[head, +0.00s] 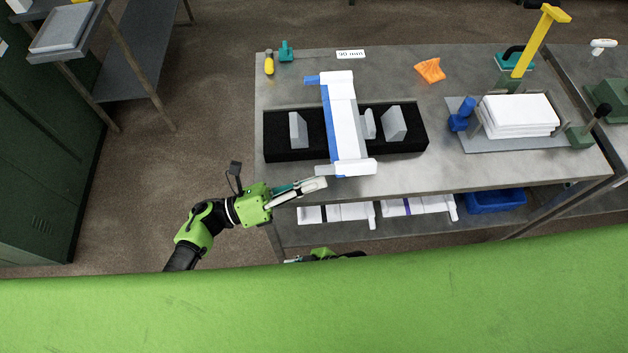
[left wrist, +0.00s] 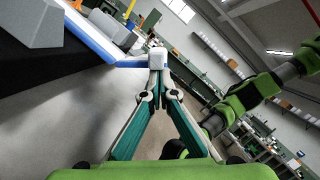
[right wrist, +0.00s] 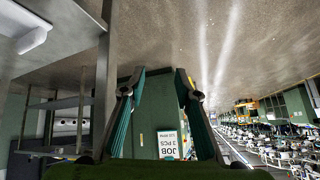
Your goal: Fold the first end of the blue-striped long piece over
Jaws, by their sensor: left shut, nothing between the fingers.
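The blue-striped long piece (head: 346,125) is white with a blue stripe along its left side. It lies lengthwise from back to front across a black block (head: 280,135), and its near end hangs out past the block's front edge. My left gripper (head: 322,184) is shut and empty, with its tips close to the left of that near end. In the left wrist view the tips (left wrist: 157,78) meet just by the piece's blue edge (left wrist: 90,38); I cannot tell whether they touch. My right gripper (right wrist: 160,80) is open and empty, below the table's front.
Grey upright blocks (head: 298,130) stand on the black block. At the right are a white stack (head: 518,115) with a yellow-handled tool (head: 535,40) and an orange cloth (head: 430,70). Striped pieces and a blue bin (head: 495,200) sit on the lower shelf. The table front left is clear.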

